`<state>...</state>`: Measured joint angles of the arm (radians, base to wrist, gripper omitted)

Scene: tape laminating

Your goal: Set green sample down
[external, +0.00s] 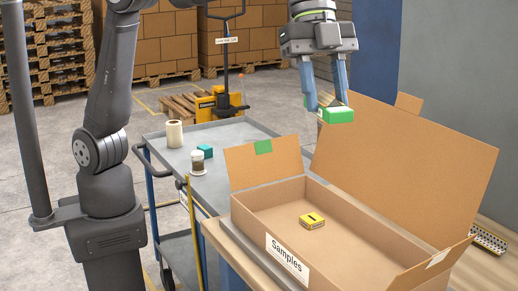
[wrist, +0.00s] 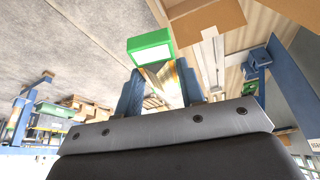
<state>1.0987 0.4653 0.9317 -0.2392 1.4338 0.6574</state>
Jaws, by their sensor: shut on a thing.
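The green sample (external: 338,115) is a small box with a green face and white sides. In the wrist view the green sample (wrist: 150,48) sits at the fingertips of my gripper (wrist: 160,75). The open cardboard box labelled "Samples" (external: 255,236) stands on a wooden bench with its flaps up. A yellow sample (external: 312,221) lies on the box floor. Part of the box shows in the wrist view (wrist: 200,22).
A grey cart (external: 228,163) left of the box holds a white roll (external: 175,134), a teal block (external: 204,152) and a cup (external: 197,163). The tall back flap (external: 405,160) and side flap (external: 265,162) stand up. The box floor around the yellow sample is clear.

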